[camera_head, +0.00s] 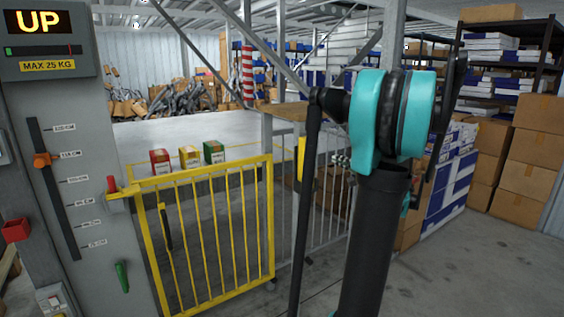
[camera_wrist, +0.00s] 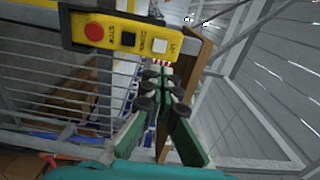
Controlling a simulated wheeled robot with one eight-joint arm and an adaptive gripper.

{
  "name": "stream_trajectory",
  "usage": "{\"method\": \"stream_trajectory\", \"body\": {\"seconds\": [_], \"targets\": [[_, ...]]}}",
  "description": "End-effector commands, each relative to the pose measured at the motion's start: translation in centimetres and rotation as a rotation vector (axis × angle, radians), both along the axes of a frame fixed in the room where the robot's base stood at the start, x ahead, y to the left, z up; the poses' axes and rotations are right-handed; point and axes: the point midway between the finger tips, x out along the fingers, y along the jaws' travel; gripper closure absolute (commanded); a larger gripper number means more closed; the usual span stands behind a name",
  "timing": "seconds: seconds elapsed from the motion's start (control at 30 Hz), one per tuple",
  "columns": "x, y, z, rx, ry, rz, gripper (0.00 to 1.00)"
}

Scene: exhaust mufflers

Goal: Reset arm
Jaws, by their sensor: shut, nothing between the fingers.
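My gripper (camera_wrist: 160,78) shows in the wrist view with its green and grey fingers together and nothing between them. It is just below a yellow control box (camera_wrist: 126,36) with a red button, a black button and a white button. I cannot tell whether the fingertips touch the box. In the head view, my teal and black arm stands raised at right of centre and hides much of what is behind it. The yellow side of the control box (camera_head: 301,158) shows just left of the arm, on a post.
A yellow gate (camera_head: 207,236) stands beside a grey lift panel (camera_head: 70,150) with an "UP" display and a slider. Red, yellow and green boxes (camera_head: 189,157) sit behind the gate. Cardboard boxes (camera_head: 528,150) are stacked at right. Bare floor (camera_head: 480,275) lies at lower right.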

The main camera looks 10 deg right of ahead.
Motion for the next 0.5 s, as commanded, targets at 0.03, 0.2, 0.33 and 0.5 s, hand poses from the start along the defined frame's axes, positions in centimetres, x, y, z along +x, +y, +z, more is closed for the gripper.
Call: {"method": "stream_trajectory", "body": {"seconds": [0.03,0.2,0.33,0.5], "targets": [[0.0,0.3,-0.1,-0.005,0.004,0.004,1.00],[-0.6,5.1,-2.5,-0.089,0.078,0.069,1.00],[-2.8,12.0,-6.8,-0.243,0.195,0.175,1.00],[-8.4,20.2,-13.5,-0.506,0.357,0.333,1.00]]}}
